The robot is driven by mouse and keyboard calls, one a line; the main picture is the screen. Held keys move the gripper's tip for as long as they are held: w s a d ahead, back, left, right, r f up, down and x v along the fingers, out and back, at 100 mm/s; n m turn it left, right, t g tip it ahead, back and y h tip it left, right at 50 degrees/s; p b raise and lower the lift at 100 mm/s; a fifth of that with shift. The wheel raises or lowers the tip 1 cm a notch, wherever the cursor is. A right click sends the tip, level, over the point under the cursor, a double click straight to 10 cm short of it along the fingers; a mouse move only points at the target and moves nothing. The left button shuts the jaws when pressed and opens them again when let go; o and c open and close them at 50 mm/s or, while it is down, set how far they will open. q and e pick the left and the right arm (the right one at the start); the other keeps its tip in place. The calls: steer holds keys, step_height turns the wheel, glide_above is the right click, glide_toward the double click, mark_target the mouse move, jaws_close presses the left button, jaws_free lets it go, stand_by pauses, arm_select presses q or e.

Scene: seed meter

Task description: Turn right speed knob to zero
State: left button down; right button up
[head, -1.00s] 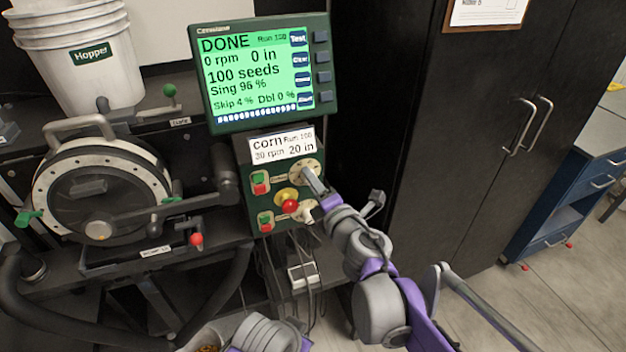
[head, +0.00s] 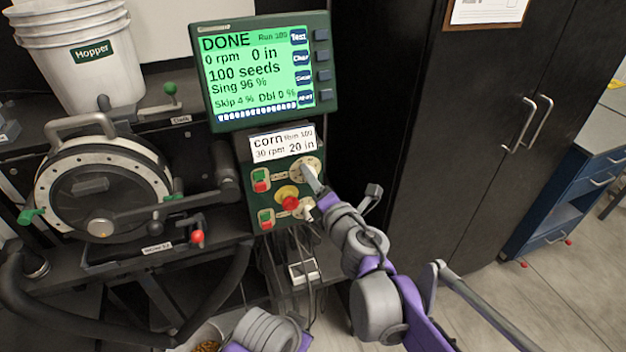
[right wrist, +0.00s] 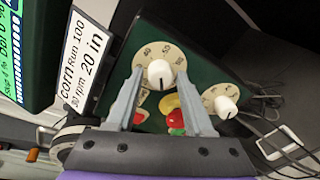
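The green control box (head: 256,213) hangs below the screen. Its upper right knob sits on a round cream dial (head: 303,164), partly hidden by my right gripper (head: 313,180). In the right wrist view this white knob (right wrist: 160,72) lies between the two fingertips of my right gripper (right wrist: 160,80). Gaps show between the knob and both fingers, so the gripper looks open. A dark mark on the knob points toward the bottom of that view; the exact reading is too small to tell. A second white knob (right wrist: 225,107) on a smaller dial is outside the fingers. My left gripper is out of view.
A red button on a yellow base (head: 288,200) and two red-green switches (head: 261,179) sit close beside the knobs. The screen (head: 260,72) reads DONE, 0 rpm. The seed meter (head: 100,190) stands left. Black cabinet doors (head: 440,150) rise at right. Cables hang below the box.

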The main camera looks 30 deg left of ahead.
steer(key=shift+o, duration=1)
steer(key=shift+d, duration=0.1)
steer(key=v, duration=1)
steer(key=shift+s+d, duration=0.2)
steer(key=shift+s, duration=0.05)
